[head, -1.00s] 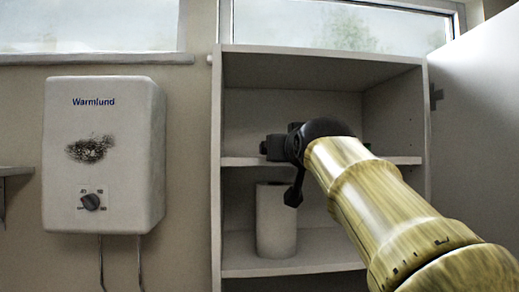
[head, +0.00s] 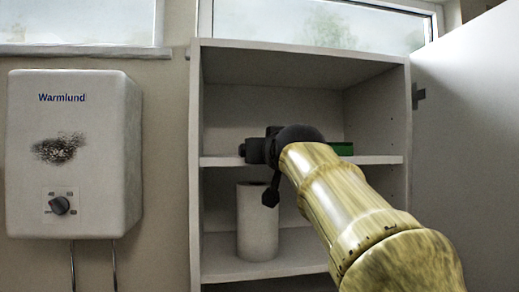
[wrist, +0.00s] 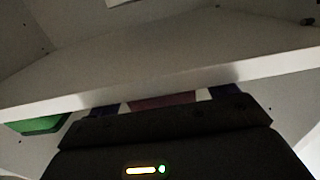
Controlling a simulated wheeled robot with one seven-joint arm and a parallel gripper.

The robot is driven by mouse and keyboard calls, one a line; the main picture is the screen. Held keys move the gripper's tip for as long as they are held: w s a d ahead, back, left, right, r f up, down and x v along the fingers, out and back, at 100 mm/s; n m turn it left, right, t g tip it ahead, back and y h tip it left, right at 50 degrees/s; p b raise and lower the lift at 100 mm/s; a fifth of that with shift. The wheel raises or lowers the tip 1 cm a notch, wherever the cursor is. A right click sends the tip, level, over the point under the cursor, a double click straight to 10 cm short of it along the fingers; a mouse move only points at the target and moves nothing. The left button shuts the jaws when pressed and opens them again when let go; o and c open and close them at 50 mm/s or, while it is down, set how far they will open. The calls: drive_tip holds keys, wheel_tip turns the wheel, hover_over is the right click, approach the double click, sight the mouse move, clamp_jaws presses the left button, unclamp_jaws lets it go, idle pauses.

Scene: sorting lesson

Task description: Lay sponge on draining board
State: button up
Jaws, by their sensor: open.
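My gripper (head: 258,150) is at the front edge of the cupboard's middle shelf (head: 222,161) in the head view, with my arm reaching in from the lower right. In the wrist view my gripper (wrist: 165,101) is open, its fingertips mostly hidden behind the dark gripper body. A dull reddish thing (wrist: 163,101) shows between the fingers, partly covered; I cannot tell whether it is the sponge. No draining board is in view.
A green thing (head: 341,149) sits on the middle shelf right of my gripper; a green thing (wrist: 38,125) also shows in the wrist view. A white roll (head: 257,222) stands on the lower shelf. A white water heater (head: 75,150) hangs left of the cupboard.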

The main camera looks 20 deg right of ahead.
drive_tip(key=shift+w, duration=0.25)
drive_tip(key=shift+c, duration=0.9)
drive_tip(key=shift+s, duration=0.2)
drive_tip(key=c, duration=0.9)
drive_tip(key=shift+w, duration=0.15)
drive_tip(key=shift+c, duration=0.3)
drive_tip(key=shift+r, duration=0.1)
drive_tip(key=shift+d+r, duration=0.1)
drive_tip(key=shift+r, duration=4.75)
